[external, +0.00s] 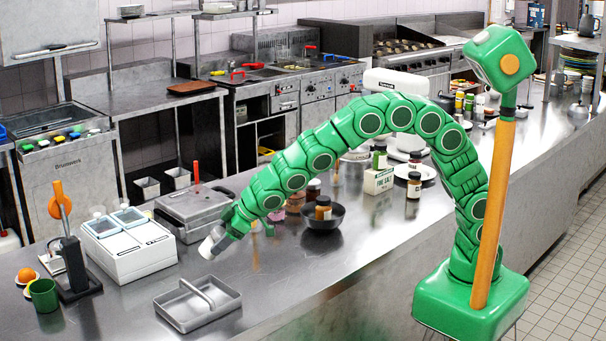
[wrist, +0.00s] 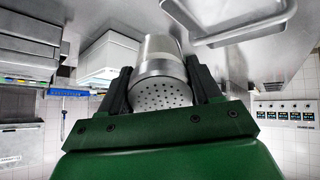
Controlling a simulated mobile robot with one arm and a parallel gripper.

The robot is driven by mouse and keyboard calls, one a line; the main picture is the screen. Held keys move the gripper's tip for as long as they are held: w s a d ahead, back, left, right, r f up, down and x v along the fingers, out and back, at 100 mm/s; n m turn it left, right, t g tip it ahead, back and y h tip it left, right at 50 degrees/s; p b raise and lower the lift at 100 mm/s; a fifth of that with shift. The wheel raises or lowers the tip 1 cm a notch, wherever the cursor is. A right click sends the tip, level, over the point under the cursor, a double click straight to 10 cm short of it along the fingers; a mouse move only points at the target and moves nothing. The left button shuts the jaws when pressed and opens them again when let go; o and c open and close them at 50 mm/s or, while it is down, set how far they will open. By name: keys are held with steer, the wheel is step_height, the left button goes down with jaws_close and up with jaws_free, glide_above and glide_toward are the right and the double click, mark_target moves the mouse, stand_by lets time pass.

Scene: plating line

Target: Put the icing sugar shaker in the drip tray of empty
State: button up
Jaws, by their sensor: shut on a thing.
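My gripper (external: 226,235) is shut on the icing sugar shaker (external: 211,243), a metal cylinder with a perforated top. In the wrist view the shaker (wrist: 158,72) sits between the two dark fingers (wrist: 160,90), its holed end facing the camera. The shaker is held tilted in the air above the counter. The drip tray (external: 178,322), a shallow grey metal tray, lies on the counter below and slightly left of the shaker in the external view. A pale curved bar (external: 198,291) crosses it. Part of the tray (wrist: 240,36) shows at the upper right in the wrist view.
A white box with blue-lidded compartments (external: 140,262) stands left of the gripper. A metal press (external: 190,207) stands behind it. A dark bowl (external: 322,218) holding a jar is to the right. A green mug (external: 44,295) stands far left. The counter around the tray is clear.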

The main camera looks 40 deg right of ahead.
steer(key=shift+s+d+r+m+g+h, duration=0.1)
steer(key=shift+d+r+m+g+h, duration=0.1)
steer(key=shift+d+m+h, duration=0.25)
steer(key=shift+s+d+r+m+g+h, duration=0.1)
steer(key=shift+d+m+g+h, duration=0.1)
steer(key=shift+m+h, duration=0.25)
steer(key=shift+s+d+r+m+h, duration=0.1)
steer(key=shift+s+d+m+h, duration=0.35)
steer(key=shift+h, duration=0.15)
steer(key=s+d+r+m+g+h, duration=0.2)
steer(key=s, duration=0.3)
steer(key=s+d+r+m+g+h, duration=0.1)
steer(key=s+r+m+g, duration=0.15)
steer(key=s, duration=0.35)
steer(key=n, duration=0.1)
glide_above(216, 299)
step_height(216, 299, down, 10)
steer(key=shift+f, duration=1.7)
